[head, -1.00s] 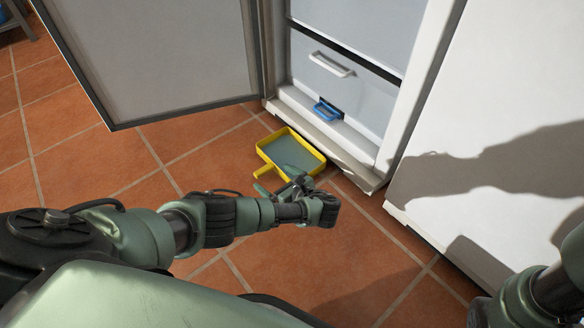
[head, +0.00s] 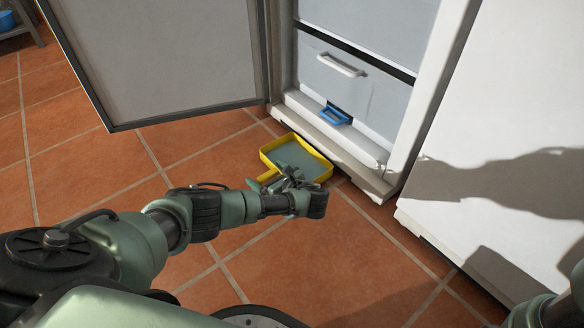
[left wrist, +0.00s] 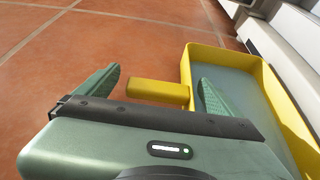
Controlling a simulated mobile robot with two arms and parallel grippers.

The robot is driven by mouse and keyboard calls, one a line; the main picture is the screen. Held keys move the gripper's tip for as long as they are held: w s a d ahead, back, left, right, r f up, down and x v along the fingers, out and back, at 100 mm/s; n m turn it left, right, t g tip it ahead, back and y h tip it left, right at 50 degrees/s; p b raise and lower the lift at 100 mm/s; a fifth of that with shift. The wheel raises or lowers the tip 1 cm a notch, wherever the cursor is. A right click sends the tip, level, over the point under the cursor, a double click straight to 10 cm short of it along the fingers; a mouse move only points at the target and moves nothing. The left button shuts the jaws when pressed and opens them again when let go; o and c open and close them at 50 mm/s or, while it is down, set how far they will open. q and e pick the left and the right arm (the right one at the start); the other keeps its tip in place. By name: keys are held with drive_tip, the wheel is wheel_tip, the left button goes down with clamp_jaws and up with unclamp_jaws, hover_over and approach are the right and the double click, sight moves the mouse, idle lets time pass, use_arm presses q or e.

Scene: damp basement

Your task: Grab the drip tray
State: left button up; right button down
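The drip tray (head: 300,155) is a shallow yellow tray with a grey-blue inside, lying on the floor in front of the open fridge. Its stubby yellow handle (left wrist: 158,91) sticks out toward the left in the left wrist view, where the tray's rim (left wrist: 216,54) fills the right side. My left gripper (head: 265,174) is at the handle's side of the tray. Its two green fingers (left wrist: 158,76) are spread, one on each side of the handle, with gaps showing. The right finger overlaps the tray's inside in that view. My right gripper is out of view.
The fridge's door (head: 160,60) stands open on the left. A blue-handled part (head: 335,115) sits at the fridge's base, below a drawer with a white handle (head: 340,64). A white cabinet side (head: 500,110) stands on the right. The tiled floor nearby is clear.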

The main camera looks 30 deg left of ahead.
use_arm(q)
drive_tip(key=c, duration=1.9)
drive_tip(key=shift+o, duration=0.2)
drive_tip(key=shift+r, duration=0.1)
